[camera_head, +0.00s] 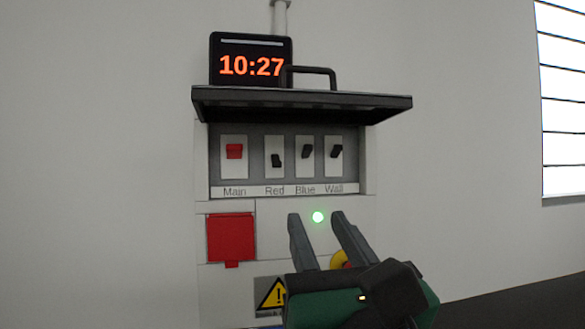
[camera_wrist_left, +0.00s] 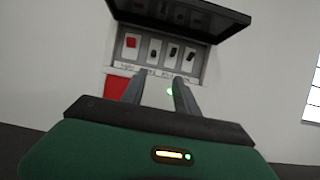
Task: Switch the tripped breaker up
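The breaker panel (camera_head: 368,160) is on the wall under a raised dark cover (camera_head: 300,103). Its switches are labelled Main, Red, Blue and Wall. The black Red switch (camera_head: 276,160) sits lower than the others and points down. The Blue switch (camera_head: 307,151) and the Wall switch (camera_head: 337,151) point up. The red Main switch (camera_head: 235,151) is also up. My left gripper (camera_head: 315,214) is open and empty, its fingertips below the switch row and apart from the switches. In the left wrist view the Red switch (camera_wrist_left: 154,54) shows beyond the fingers. My right gripper is out of view.
A clock reading 10:27 (camera_head: 251,62) stands above the cover, beside a dark handle (camera_head: 312,70). A green light (camera_head: 318,217) shows between my fingers. A red flap (camera_head: 231,238) and a warning sign (camera_head: 271,296) are lower left. A window (camera_head: 562,100) is at right.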

